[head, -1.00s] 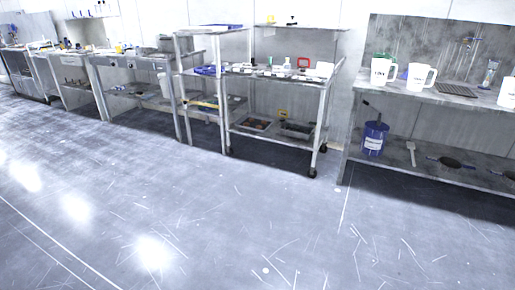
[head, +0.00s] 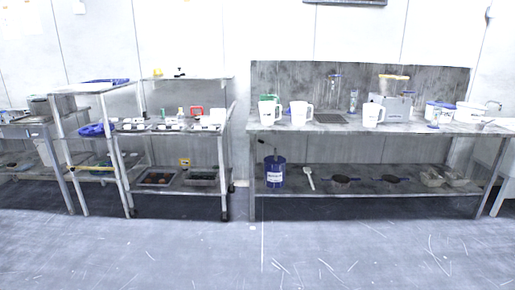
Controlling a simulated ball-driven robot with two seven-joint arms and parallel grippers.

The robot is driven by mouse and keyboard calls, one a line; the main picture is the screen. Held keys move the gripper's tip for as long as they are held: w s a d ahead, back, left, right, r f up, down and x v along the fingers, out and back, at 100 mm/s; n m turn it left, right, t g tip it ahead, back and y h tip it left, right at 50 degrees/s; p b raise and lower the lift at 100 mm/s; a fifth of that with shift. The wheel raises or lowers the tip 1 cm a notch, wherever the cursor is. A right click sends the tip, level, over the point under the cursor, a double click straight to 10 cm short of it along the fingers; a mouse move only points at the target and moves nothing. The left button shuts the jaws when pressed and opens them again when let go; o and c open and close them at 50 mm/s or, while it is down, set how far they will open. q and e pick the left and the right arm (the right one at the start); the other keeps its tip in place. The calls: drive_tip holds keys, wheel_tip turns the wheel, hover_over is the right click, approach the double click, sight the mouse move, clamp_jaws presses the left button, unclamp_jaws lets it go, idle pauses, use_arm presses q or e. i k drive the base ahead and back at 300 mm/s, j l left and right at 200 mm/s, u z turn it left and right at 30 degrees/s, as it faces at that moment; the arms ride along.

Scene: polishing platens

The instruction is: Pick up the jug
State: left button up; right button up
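Several white jugs with handles stand upright on the top of a long grey metal bench. One jug (head: 268,111) is at its left end, a second jug (head: 300,112) is just to the right of it, and a third jug (head: 372,114) stands further right in front of a grey box. The frames do not show which one the task means. The bench (head: 400,131) is some distance ahead across the floor. Neither of my grippers is in view.
A wheeled cart (head: 176,131) with small items stands left of the bench. A blue bucket (head: 274,172), a white scoop (head: 309,178) and dark pans (head: 342,179) are on the lower shelf. The floor (head: 330,240) in front is clear apart from pale scratches and lines.

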sight(266, 108)
drive_tip(key=i, duration=2.25)
